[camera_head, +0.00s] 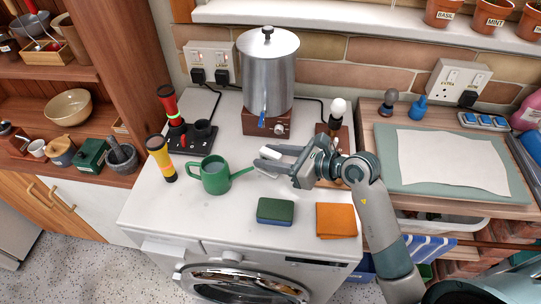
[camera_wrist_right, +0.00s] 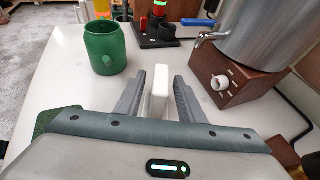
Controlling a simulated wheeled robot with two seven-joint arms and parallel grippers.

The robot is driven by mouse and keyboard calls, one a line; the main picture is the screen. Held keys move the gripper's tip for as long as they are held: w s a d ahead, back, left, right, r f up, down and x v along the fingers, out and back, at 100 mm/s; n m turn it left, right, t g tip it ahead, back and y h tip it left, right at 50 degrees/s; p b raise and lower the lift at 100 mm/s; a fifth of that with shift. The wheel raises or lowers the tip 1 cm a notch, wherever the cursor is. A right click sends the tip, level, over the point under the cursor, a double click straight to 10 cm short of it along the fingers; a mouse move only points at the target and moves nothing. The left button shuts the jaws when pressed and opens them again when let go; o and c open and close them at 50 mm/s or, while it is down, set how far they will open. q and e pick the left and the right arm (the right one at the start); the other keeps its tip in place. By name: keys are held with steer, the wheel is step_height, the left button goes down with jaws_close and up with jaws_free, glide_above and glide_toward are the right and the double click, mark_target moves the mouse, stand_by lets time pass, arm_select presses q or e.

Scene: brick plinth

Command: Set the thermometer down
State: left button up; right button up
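A small white block, which I take to be the thermometer, sits between the fingers of my right gripper (camera_head: 270,160) over the white worktop. In the right wrist view the white block (camera_wrist_right: 158,92) stands between the two grey fingers, with its top near the fingertips. Whether both fingers touch it, and whether it rests on the worktop, I cannot tell. The gripper is in front of the metal urn (camera_head: 268,72) and right of the green watering can (camera_head: 215,175). My left gripper is not in view.
A green sponge (camera_head: 275,211) and an orange cloth (camera_head: 336,220) lie near the front edge. A yellow torch (camera_head: 161,158) and a black holder (camera_head: 192,138) stand left. A lightbulb (camera_head: 338,107) stands behind my right arm. Worktop between can and sponge is clear.

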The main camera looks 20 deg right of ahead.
mark_target(281, 158)
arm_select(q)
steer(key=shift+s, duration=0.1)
arm_select(e)
steer(key=shift+r, duration=0.15)
steer(key=shift+s+d, duration=0.15)
steer(key=shift+d, duration=0.05)
steer(key=v, duration=0.3)
steer(key=shift+s+d+b, duration=0.25)
steer(key=shift+b, duration=0.15)
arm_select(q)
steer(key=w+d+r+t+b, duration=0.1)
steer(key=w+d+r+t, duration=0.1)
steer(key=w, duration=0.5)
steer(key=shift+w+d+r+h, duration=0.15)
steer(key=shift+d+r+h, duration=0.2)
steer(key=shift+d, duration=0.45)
arm_select(e)
steer(key=v, duration=0.8)
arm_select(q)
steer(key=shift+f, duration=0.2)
arm_select(e)
steer(key=shift+a+r, duration=0.1)
